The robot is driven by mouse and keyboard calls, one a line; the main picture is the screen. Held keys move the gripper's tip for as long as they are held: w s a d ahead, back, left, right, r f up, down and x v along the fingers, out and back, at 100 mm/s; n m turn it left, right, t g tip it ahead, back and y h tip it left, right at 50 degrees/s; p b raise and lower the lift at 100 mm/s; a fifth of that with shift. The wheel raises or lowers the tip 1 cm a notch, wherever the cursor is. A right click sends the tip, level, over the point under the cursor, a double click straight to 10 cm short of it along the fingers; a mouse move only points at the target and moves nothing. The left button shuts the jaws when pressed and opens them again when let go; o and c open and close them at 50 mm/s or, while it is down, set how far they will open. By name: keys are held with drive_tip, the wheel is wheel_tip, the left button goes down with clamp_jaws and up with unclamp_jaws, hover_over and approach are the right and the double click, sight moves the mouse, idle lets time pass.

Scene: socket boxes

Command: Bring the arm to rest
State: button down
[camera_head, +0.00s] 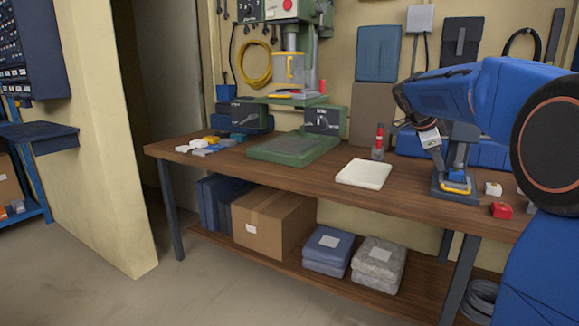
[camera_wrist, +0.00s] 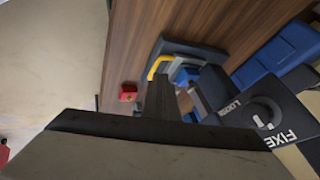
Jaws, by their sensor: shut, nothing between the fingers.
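My gripper (camera_head: 430,138) hangs from the end of my blue arm at the right of the head view, above the workbench (camera_head: 230,160). In the wrist view my gripper (camera_wrist: 160,92) is shut, with nothing seen held. Just beyond it is a dark fixture (camera_head: 455,187) with a yellow handle, standing on the bench; the fixture also shows in the wrist view (camera_wrist: 190,48). The picture does not show whether the gripper touches it. My arm hides part of the bench's right end.
A red box (camera_head: 501,210) and a white box (camera_head: 492,188) lie right of the fixture. A white tray (camera_head: 363,182) and a red-topped bottle (camera_head: 378,153) are to its left. A green drill press (camera_head: 290,148) stands at the back.

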drive_tip(key=s+a+f+n+y, duration=0.2)
drive_tip(key=s+a+f+n, duration=0.4)
drive_tip(key=s, duration=0.6)
drive_tip(key=s+a+f+n+t+y, duration=0.1)
drive_tip(key=s+a+f+n+y, duration=0.1)
drive_tip(key=s+a+f+n, duration=0.5)
drive_tip(key=s+a+f+n+t+y, duration=0.1)
drive_tip(key=s+a+f+n, duration=0.6)
drive_tip(key=s, duration=1.2)
drive_tip(key=a+n+y, duration=0.1)
drive_tip(key=a+n, duration=0.1)
drive_tip(key=shift+a+f+n+y, duration=0.25)
drive_tip(key=shift+a+n+y, duration=0.05)
drive_tip(key=shift+a+y, duration=0.1)
drive_tip(key=shift+s, duration=0.1)
